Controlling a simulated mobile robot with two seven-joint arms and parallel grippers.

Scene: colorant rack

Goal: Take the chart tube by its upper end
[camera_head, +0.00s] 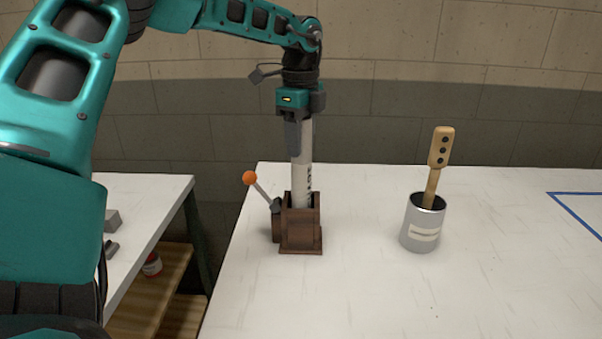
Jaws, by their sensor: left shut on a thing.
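The chart tube (303,175) is a white cylinder with dark marks on its side. It stands nearly upright with its lower end in a brown wooden holder (301,232) on the white table. My left gripper (299,128) comes down from above and is shut on the upper end of the tube. The tube's top is hidden by the gripper, and its bottom by the holder. My right gripper is not in view.
A lever with an orange knob (250,178) sticks out at the holder's left. A grey can (420,238) with a wooden-handled tool (440,150) stands to the right. Blue lines (575,214) mark the white table (370,300) at far right. The table's front is clear.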

